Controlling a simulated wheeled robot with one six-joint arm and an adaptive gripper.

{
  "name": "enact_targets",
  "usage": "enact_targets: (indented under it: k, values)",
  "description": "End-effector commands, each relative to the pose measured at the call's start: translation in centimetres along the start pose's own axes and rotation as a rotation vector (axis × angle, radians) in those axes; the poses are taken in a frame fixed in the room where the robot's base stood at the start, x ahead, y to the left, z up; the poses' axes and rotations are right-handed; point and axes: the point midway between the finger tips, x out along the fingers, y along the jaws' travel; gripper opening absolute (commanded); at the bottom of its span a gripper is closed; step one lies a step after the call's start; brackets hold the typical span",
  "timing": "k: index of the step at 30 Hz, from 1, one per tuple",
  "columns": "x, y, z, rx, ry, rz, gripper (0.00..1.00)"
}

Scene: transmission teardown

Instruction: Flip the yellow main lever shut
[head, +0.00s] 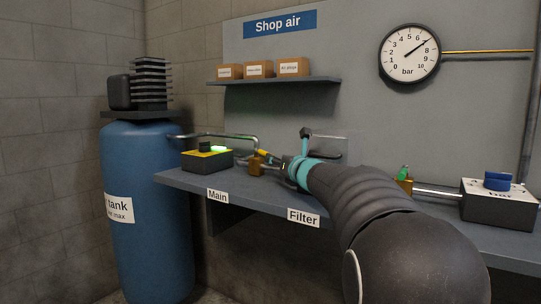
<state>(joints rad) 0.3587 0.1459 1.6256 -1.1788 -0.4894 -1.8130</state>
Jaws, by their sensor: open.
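The yellow main lever (263,153) is small in the head view. It sits at the brass valve (256,165) behind the Main label (217,196), left of my gripper. Its exact angle is hard to tell. My gripper (294,149) is at the end of my dark arm, with teal parts and a dark tip raised at the top. It is open, just right of the lever, and no contact is clear. My gripper and arm hide part of the pipe and whatever stands behind the Filter label (303,217).
A dark box with a yellow top and lit green patch (207,161) stands left of the valve. A blue tank (150,220) stands at the left. A shelf with small boxes (275,80) is above. A gauge (409,53) reads about 7 bar. A blue-knobbed box (497,205) is at the right.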

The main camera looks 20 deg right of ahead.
Motion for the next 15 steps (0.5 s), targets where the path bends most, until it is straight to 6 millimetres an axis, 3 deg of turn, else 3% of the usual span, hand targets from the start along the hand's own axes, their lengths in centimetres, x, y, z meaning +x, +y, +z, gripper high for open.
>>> enact_targets:
  k: [6,15]
  values:
    - [3.5,0.0,0.1,0.0,0.002,0.001,0.43]
    - [5.4,0.0,0.0,0.0,0.0,0.0,0.43]
